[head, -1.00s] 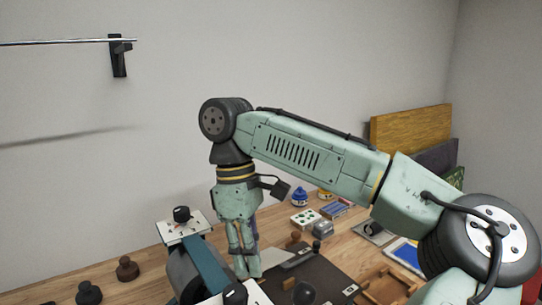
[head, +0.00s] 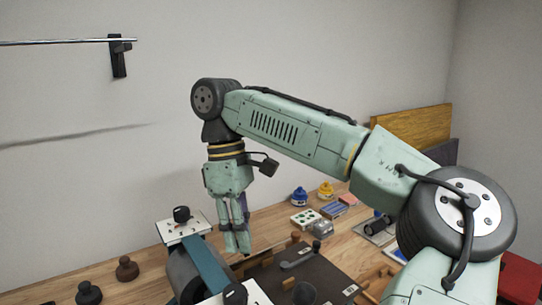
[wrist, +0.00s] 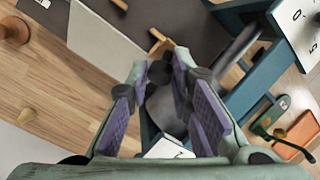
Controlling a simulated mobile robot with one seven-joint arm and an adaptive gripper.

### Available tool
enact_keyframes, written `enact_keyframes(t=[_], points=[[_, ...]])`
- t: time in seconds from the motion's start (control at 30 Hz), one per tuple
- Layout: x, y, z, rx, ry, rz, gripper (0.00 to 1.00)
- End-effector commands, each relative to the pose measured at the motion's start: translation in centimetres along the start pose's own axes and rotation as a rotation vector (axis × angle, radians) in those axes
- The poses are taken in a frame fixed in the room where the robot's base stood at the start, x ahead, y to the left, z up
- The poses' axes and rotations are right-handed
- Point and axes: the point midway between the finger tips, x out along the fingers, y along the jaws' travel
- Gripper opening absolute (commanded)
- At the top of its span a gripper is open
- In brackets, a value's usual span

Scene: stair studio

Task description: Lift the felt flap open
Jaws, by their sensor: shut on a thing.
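My gripper (head: 238,250) points down beside the left edge of the dark grey mat, close to the teal press. In the wrist view its purple-padded fingers (wrist: 160,78) are close together around something dark. The press (head: 210,270) has a dark roller and white plates with black knobs.
A dark mat (head: 330,275) carries a grey handled tool (head: 298,258) and wooden pieces. Blue (head: 299,197) and yellow (head: 326,190) jars and small boxes stand behind. A pale panel (wrist: 103,45) shows in the wrist view.

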Motion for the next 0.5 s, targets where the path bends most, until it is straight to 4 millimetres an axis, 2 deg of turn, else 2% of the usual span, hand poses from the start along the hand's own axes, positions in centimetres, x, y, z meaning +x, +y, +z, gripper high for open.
enact_keyframes(t=[0.5], points=[[-1.4,1.2,-1.5,-0.002,0.003,-0.002,0.09]])
